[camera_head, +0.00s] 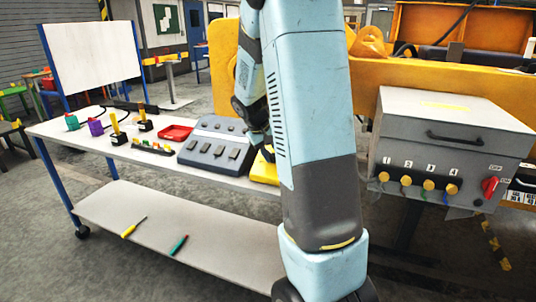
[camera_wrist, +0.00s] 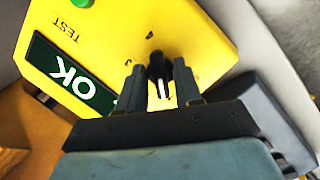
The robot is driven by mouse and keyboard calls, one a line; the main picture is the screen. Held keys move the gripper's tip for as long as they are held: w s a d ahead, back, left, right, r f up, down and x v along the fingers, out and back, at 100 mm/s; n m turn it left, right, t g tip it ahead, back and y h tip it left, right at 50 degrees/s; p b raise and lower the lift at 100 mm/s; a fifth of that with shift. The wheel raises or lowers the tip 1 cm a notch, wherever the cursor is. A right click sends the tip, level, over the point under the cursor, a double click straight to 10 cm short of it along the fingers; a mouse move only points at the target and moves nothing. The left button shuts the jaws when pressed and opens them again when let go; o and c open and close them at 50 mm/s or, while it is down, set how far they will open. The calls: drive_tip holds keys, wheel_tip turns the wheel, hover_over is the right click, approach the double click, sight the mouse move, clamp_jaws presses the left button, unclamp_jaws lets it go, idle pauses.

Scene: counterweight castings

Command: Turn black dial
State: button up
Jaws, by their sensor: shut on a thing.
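The black dial (camera_wrist: 157,68) shows in the wrist view on the face of a yellow test box (camera_wrist: 195,45). A white line runs along the dial. My gripper (camera_wrist: 166,76) is around the dial, with one finger on each side, and is shut on it. A green display (camera_wrist: 75,75) on the box reads "OK", and the word "TEST" stands beside it. In the head view the yellow box (camera_head: 264,172) is partly hidden behind my arm, at the right part of the white table. The dial is hidden there.
On the table (camera_head: 222,181) stand a grey sloped panel (camera_head: 213,147), a red tray (camera_head: 175,133) and several small tools. Two screwdrivers lie on the lower shelf (camera_head: 190,225). A grey control box (camera_head: 445,140) with yellow knobs and a red switch is at the right.

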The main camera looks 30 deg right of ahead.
drive_tip(key=m+y, duration=0.1)
drive_tip(key=m, duration=0.4)
drive_tip(key=shift+f, duration=0.15)
drive_tip(key=m+t+y, duration=0.1)
drive_tip(key=m, duration=0.3)
drive_tip(key=shift+s, duration=0.1)
drive_tip(key=shift+m+y, duration=0.3)
drive_tip(key=shift+m, duration=0.1)
drive_tip(key=shift+d, duration=0.1)
drive_tip(key=o, duration=0.7)
drive_tip(key=shift+r, duration=0.3)
drive_tip(key=v, duration=1.3)
drive_tip(key=shift+s+r, duration=0.1)
